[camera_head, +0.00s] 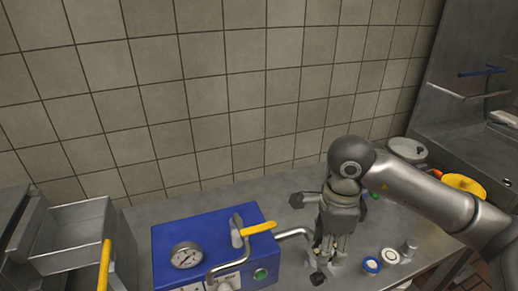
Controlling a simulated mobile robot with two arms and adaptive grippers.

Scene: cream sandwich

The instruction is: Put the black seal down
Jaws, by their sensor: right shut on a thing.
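My right gripper (328,262) points down over the steel counter, just right of the blue machine. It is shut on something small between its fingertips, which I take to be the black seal. A small dark piece (318,278) shows at the lower left of the fingertips, close to the counter. The fingers hide most of what is held, and I cannot tell whether it touches the counter. My left gripper is not in view.
A blue-and-white ring (371,265), a white ring (390,256) and a small metal part (409,248) lie right of the gripper. A metal pot (407,150) stands behind my right arm.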

